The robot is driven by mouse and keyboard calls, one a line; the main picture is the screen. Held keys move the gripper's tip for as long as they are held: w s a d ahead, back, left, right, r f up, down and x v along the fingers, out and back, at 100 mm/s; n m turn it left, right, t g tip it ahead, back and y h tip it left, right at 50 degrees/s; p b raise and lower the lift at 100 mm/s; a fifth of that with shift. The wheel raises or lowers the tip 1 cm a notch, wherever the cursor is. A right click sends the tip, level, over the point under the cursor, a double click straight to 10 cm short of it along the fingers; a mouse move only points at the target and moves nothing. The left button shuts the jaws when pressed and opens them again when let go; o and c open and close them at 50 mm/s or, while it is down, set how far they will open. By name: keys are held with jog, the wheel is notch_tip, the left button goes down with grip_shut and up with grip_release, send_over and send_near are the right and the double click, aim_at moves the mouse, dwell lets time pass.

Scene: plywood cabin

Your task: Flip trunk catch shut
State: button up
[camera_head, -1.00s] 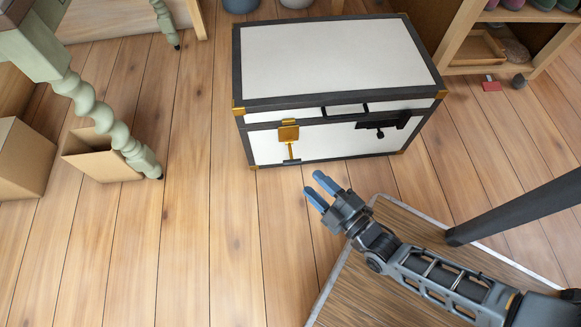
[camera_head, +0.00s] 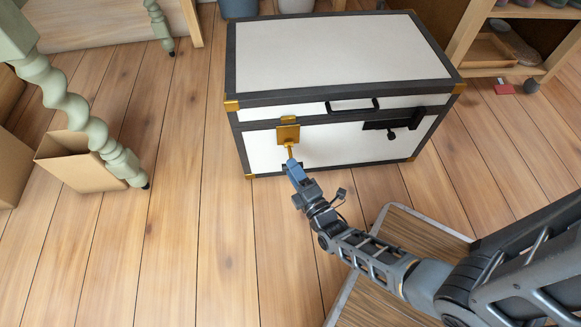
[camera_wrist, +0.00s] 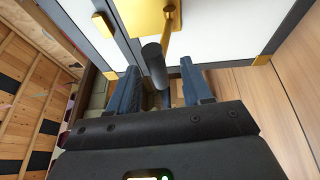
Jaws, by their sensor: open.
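The trunk (camera_head: 335,58) is white with dark edging and brass corners; its lid is down. The brass catch (camera_head: 288,135) is on the left of its front face, with a thin brass arm hanging below its plate. In the wrist view the catch (camera_wrist: 151,18) is at the top, and its arm ends in a dark cylindrical grip (camera_wrist: 154,64). My gripper (camera_head: 296,173) is at the lower end of the catch. In the wrist view my gripper (camera_wrist: 162,84) is open, its blue fingers either side of the grip's lower end. Whether they touch it cannot be told.
A black latch (camera_head: 392,125) and a dark handle (camera_head: 353,105) are on the trunk's front to the right. A cardboard box (camera_head: 80,160) and a turned green table leg (camera_head: 75,105) stand at left. Shelving (camera_head: 500,71) is at right. Floor left of the trunk is clear.

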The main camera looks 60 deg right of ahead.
aim_at(291, 156)
jog(key=shift+x, duration=1.15)
grip_shut()
